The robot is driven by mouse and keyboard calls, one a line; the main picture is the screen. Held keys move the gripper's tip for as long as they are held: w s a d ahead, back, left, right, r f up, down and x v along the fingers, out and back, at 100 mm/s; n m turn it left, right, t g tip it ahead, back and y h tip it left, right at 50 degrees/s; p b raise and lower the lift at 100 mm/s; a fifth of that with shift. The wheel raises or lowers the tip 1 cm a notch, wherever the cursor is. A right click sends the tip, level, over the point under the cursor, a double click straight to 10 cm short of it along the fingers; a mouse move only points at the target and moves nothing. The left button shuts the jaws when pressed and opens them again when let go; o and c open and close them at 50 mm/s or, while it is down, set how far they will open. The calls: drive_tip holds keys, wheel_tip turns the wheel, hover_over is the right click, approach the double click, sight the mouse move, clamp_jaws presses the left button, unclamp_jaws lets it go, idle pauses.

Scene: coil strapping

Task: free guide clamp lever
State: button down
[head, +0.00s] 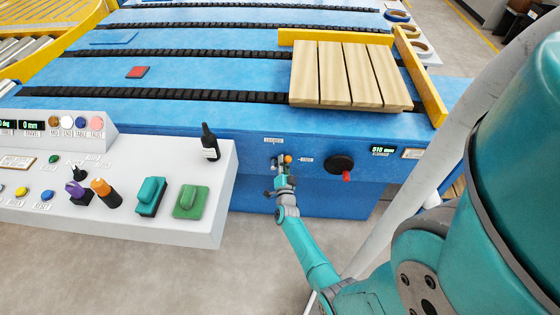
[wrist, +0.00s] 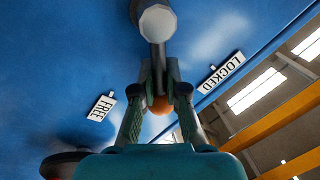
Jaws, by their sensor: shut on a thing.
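The guide clamp lever (wrist: 157,55) is a grey bar with an orange ball knob (wrist: 160,105), mounted on the blue front panel of the table. The orange knob also shows in the head view (head: 288,159). My gripper (wrist: 159,82) is shut on the lever, one finger on each side of the bar close to the knob. In the head view my gripper (head: 284,180) is at the panel, partly covering the lever. A FREE label (wrist: 101,108) is to the left in the wrist view, and a LOCKED label (wrist: 221,72) to the right. The lever lies between them.
A black handwheel with a red handle (head: 341,163) is to the right of the lever, near a display (head: 382,149). A wooden pallet (head: 345,75) rests on the blue table above.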

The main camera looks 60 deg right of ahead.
drive_tip(key=shift+s+d+f+m+g+h, duration=0.25)
drive_tip(key=shift+f+m, duration=0.1)
drive_tip(key=shift+m, duration=1)
drive_tip(key=shift+s+d+f+m+g+h, duration=0.1)
drive_tip(key=shift+s+f+m+g+h, duration=0.25)
drive_tip(key=shift+m, duration=1.05)
drive_tip(key=shift+s+d+f+m+g+h, duration=0.2)
drive_tip(key=shift+f+m, duration=0.2)
drive_tip(key=shift+m, duration=0.95)
drive_tip(key=shift+f, duration=0.1)
drive_tip(key=c, duration=1.1)
unclamp_jaws()
drive_tip(key=shift+s, duration=0.15)
drive_tip(key=shift+c, duration=0.2)
drive_tip(key=shift+f, duration=0.1)
drive_tip(key=shift+a, duration=0.1)
drive_tip(key=v, duration=1.1)
drive_tip(key=shift+s+a, duration=0.2)
drive_tip(key=shift+a, duration=0.15)
